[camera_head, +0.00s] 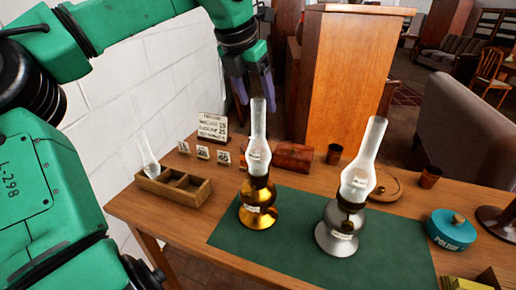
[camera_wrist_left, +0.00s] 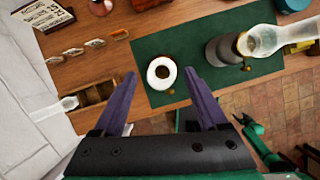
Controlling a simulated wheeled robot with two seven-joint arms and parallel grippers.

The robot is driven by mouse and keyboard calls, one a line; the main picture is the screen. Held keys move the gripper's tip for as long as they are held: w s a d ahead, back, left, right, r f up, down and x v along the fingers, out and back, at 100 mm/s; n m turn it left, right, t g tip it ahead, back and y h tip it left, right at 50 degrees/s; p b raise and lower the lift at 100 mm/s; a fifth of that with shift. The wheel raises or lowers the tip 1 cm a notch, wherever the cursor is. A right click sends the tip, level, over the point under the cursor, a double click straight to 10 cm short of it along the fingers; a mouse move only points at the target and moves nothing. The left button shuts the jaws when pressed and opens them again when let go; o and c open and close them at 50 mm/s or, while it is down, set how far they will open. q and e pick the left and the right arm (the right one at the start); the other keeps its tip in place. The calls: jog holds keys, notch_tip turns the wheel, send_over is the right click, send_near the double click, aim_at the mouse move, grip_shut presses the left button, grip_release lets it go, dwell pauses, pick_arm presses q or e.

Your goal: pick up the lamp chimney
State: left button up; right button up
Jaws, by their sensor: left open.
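A clear glass lamp chimney (camera_head: 258,130) stands upright on a brass oil lamp (camera_head: 257,205) on the green mat. A second glass chimney (camera_head: 363,165) stands on a silver lamp (camera_head: 340,230) to its right. A third chimney (camera_head: 148,153) leans in a wooden divided box (camera_head: 172,188) at the left. My left gripper (camera_head: 251,90) is open, pointing down just above the brass lamp's chimney. In the left wrist view that chimney shows end-on as a pale ring (camera_wrist_left: 163,74) between the purple fingertips (camera_wrist_left: 160,74). What looks like my right arm's end (camera_wrist_left: 244,119) is small and unclear.
The green mat (camera_head: 285,260) has bare room in front of the lamps. Small cards, a price sign (camera_head: 213,127), a reddish box (camera_head: 294,157) and copper cups (camera_head: 334,153) stand behind. A teal polish tin (camera_head: 451,229) is at right. A wooden cabinet (camera_head: 345,80) rises beyond the table.

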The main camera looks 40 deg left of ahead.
aim_at(261, 119)
pick_arm(q)
jog(key=p+x, duration=0.1)
jog(key=x, duration=0.4)
jog(key=shift+s+d+f+p, duration=0.2)
jog(key=shift+f+p, duration=0.05)
jog(key=shift+p, duration=0.1)
jog(key=shift+w+a+f, duration=0.15)
jog(key=shift+w+f, duration=0.1)
jog(key=shift+f, duration=0.2)
jog(key=c, duration=1)
grip_shut()
pick_arm(e)
jog(key=shift+w+a+r, duration=0.55)
jog(key=shift+w+r, duration=0.15)
jog(key=shift+r, duration=0.15)
pick_arm(q)
jog(key=shift+r, duration=0.1)
